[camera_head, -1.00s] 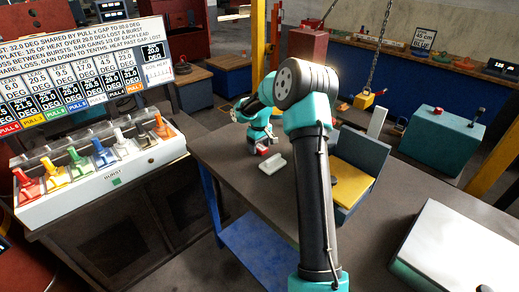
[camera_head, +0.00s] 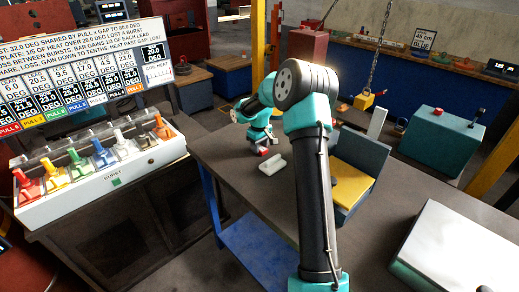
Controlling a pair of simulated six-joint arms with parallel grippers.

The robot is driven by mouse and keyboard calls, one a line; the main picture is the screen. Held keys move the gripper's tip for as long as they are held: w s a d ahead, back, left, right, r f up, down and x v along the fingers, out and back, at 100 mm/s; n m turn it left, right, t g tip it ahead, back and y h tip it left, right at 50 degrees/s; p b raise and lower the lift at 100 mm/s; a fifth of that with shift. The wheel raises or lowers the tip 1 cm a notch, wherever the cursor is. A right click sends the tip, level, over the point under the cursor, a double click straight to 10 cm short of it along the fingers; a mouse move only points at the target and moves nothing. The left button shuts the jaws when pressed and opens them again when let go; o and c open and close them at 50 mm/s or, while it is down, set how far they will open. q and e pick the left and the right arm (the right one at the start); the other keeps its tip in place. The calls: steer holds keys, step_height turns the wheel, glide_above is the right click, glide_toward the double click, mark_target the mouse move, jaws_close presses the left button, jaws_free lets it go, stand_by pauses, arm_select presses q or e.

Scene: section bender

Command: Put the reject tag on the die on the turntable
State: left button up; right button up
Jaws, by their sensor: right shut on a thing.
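My right gripper (camera_head: 265,149) is small in the view, at the far side of the dark table, with its jaws pointing down. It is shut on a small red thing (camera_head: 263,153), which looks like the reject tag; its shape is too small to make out. A pale grey-white block (camera_head: 273,165) lies on the table just below and in front of the gripper. I cannot tell whether they touch. I cannot make out the turntable or a die on it. My left gripper is out of view.
A grey bin with a yellow floor (camera_head: 351,187) stands right of my right arm. A white box (camera_head: 458,252) is at the lower right. A lever console (camera_head: 100,170) stands at left under a display board (camera_head: 82,78). The dark table's (camera_head: 238,188) near-left part is clear.

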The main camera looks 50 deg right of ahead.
step_height(320, 180, up, 10)
stand_by(0.6)
steer(key=shift+w, duration=0.1)
stand_by(0.5)
